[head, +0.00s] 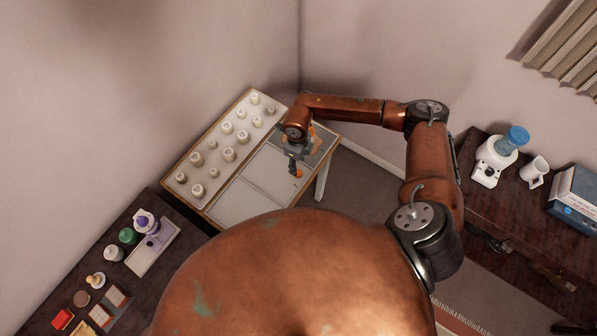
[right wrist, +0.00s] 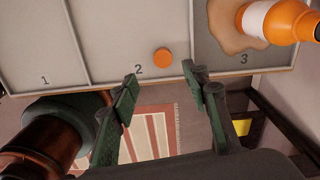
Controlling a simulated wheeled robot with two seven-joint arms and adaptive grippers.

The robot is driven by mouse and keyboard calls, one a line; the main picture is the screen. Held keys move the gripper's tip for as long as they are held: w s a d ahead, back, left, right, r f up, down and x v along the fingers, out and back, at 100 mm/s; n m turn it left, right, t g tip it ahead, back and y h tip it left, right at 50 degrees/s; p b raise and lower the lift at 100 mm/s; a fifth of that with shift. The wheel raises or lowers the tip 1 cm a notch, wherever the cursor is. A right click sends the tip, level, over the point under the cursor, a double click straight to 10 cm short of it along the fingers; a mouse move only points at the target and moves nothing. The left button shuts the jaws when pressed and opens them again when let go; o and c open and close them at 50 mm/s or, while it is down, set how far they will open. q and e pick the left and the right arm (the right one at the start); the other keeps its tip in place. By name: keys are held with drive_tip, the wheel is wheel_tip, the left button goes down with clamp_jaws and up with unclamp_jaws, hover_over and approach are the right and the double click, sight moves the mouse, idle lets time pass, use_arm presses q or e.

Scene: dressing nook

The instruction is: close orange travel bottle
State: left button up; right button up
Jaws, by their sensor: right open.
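The orange travel bottle (right wrist: 285,20) has a white band and sits at the upper right of the right wrist view, in the section marked 3. Its top points right and is cut by the frame edge, so I cannot tell whether it is open. A brown puddle (right wrist: 226,38) spreads around its base. A round orange cap (right wrist: 162,57) lies apart from it in the section marked 2. My right gripper (right wrist: 165,93) is open and empty, with its fingers at the front edge, short of the cap. In the head view, my right gripper (head: 292,163) partly hides this area.
The table's white panel (head: 245,200) is bare toward the front. Several small white jars (head: 228,154) stand along its left side. A dark shelf (head: 60,290) with bottles is at lower left. A dark desk (head: 500,220) with a mug (head: 534,171) and dispenser (head: 494,160) is at right.

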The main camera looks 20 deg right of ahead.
sight(298, 170)
drive_tip(key=shift+f, duration=1.25)
drive_tip(key=shift+w+d+f+p, duration=0.15)
drive_tip(key=shift+f+p, duration=0.2)
drive_tip(key=shift+f, duration=0.95)
drive_tip(key=shift+w+a+f+p, duration=0.1)
drive_tip(key=shift+f+p, duration=0.2)
drive_tip(key=shift+f, duration=1)
drive_tip(key=shift+c, duration=0.7)
drive_tip(key=c, duration=0.6)
